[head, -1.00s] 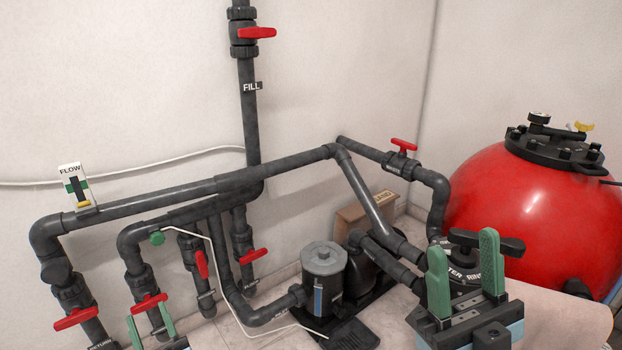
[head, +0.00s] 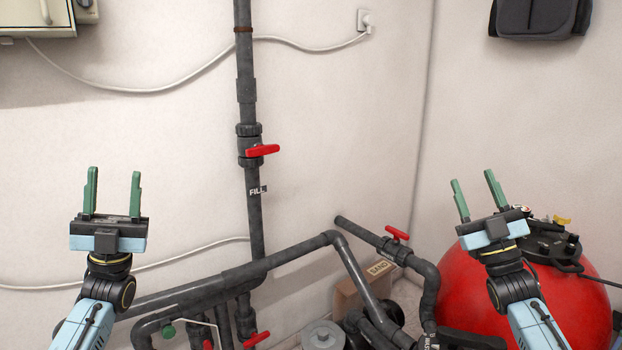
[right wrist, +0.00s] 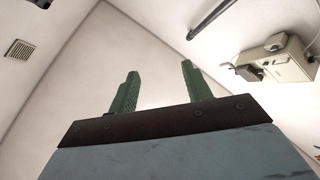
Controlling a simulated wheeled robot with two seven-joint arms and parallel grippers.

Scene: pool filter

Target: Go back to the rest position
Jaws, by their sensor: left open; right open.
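My left gripper (head: 113,192) is raised at the left of the head view, with its green fingers apart, pointing up and empty. My right gripper (head: 474,195) is raised at the right, also open and empty, in front of the wall and the red filter tank (head: 500,283). In the right wrist view its two green fingers (right wrist: 155,92) stand apart with nothing between them. Neither gripper touches any pipe or valve in view.
Dark pipes with a red-handled fill valve (head: 262,151) run up the wall between my arms. Another red valve handle (head: 397,233) sits near the tank. A cardboard box labelled SAND (head: 350,295) stands on the floor. A grey bag (head: 540,18) hangs at the upper right.

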